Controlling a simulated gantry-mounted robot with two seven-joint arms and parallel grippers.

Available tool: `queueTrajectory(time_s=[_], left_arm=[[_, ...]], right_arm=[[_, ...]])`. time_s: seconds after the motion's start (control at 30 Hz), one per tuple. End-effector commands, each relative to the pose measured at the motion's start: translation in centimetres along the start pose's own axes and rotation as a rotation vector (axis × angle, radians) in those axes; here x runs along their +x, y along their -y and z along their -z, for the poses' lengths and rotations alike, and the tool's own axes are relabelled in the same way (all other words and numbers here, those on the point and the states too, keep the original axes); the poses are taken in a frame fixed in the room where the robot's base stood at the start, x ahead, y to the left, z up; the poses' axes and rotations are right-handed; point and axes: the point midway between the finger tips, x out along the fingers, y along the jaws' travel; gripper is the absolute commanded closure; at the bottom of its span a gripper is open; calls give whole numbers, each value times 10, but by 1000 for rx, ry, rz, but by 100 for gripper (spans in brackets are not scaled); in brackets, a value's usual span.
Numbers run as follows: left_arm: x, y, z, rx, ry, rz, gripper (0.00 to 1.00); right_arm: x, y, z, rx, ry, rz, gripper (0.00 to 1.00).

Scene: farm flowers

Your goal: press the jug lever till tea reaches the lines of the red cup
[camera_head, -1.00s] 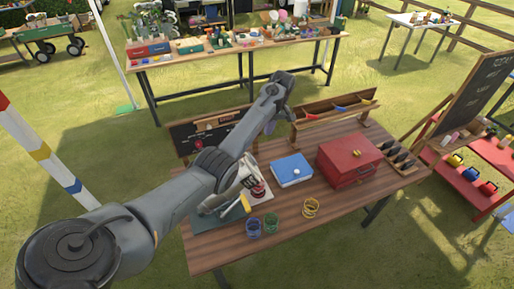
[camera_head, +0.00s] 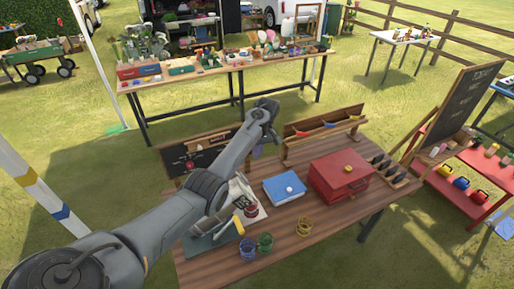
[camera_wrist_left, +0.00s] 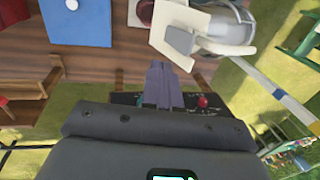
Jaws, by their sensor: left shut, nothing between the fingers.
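The red cup (camera_head: 251,210) stands on a pale board on the wooden table, beside my left forearm. It also shows at the top edge of the left wrist view (camera_wrist_left: 145,12). The jug is a pale, silvery body (camera_wrist_left: 222,25) at the top of the left wrist view, right of the cup. In the head view my arm partly hides it. I cannot make out its lever for certain, nor the tea level or the cup's lines. My left gripper (camera_wrist_left: 162,85) is shut and empty, above the table's far side, apart from cup and jug. My right gripper is not in view.
A blue box (camera_head: 284,188) with a white knob and a red box (camera_head: 340,178) stand right of the cup. A wooden rack (camera_head: 324,130) and a blackboard (camera_head: 205,150) line the back.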

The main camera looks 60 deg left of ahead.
Motion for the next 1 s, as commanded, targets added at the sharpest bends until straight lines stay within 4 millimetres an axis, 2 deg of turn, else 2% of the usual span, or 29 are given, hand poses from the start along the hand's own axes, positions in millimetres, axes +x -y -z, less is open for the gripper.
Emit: queueTrajectory(time_s=[0.33, 0.6, 1.0], left_arm=[[65, 2, -1, 0, 2, 2, 100], [79, 25, -1, 0, 1, 0, 100], [86, 33, -1, 0, 1, -1, 100]], right_arm=[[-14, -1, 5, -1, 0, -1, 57], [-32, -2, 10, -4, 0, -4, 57], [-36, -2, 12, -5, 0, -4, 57]])
